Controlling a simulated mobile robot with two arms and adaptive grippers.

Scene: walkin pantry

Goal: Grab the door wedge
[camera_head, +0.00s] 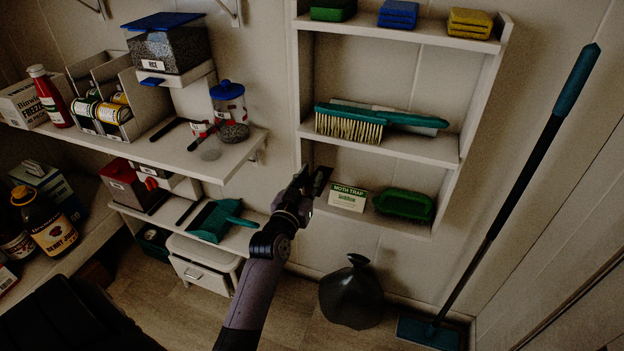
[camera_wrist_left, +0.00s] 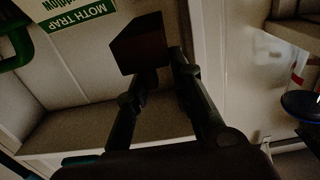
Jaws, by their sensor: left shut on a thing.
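The door wedge, a small dark brown block, shows in the left wrist view (camera_wrist_left: 138,44) between the fingertips of my left gripper (camera_wrist_left: 166,70). In the head view my left gripper (camera_head: 308,182) is at the left end of the lowest wall shelf, with the dark wedge (camera_head: 321,177) at its tips. The gripper is shut on the wedge. In the wrist view the wedge appears above the shelf board, but I cannot tell whether it touches anything. My right gripper is not in view.
The shelf's left side wall is close by. A black bag (camera_head: 351,294) stands on the floor below. A mop (camera_head: 498,215) leans at the right.

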